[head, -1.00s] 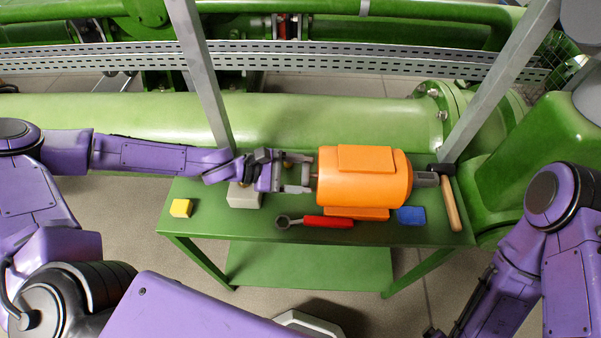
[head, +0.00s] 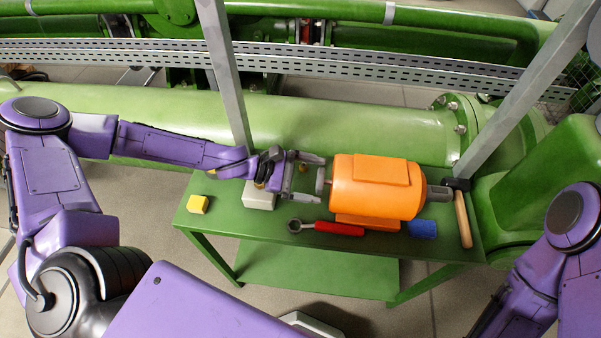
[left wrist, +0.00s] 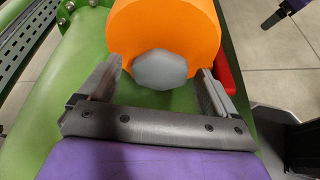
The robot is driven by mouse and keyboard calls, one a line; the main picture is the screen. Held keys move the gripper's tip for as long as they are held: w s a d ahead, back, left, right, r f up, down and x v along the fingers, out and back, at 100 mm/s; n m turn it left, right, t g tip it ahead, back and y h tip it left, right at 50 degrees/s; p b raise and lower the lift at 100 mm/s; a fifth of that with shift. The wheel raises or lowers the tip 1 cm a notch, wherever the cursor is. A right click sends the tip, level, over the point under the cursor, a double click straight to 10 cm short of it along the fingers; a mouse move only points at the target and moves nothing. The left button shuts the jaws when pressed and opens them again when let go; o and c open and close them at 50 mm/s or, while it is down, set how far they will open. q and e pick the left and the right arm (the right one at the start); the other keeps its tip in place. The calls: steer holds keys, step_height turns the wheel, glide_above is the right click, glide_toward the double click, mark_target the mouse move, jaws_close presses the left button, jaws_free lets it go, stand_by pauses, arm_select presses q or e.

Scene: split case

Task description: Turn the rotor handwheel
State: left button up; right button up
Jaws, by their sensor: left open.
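An orange motor-like case (head: 376,190) lies on a green table. At its left end, the grey handwheel (head: 321,181) sits on a short shaft. In the left wrist view the handwheel (left wrist: 160,69) is a faceted grey disc in front of the orange case (left wrist: 165,25). My left gripper (head: 315,178) is open at the handwheel. In the left wrist view its fingers (left wrist: 160,82) stand on either side of the disc, with gaps visible.
Grey posts (head: 224,80) rise behind. A green pipe (head: 350,130) runs behind the table.

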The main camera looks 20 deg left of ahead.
arm_select(q)
steer(key=p+v, duration=0.6)
steer(key=v, duration=0.3)
steer(key=shift+a, duration=0.25)
steer(key=shift+s+r, duration=0.15)
steer(key=shift+s, duration=0.1)
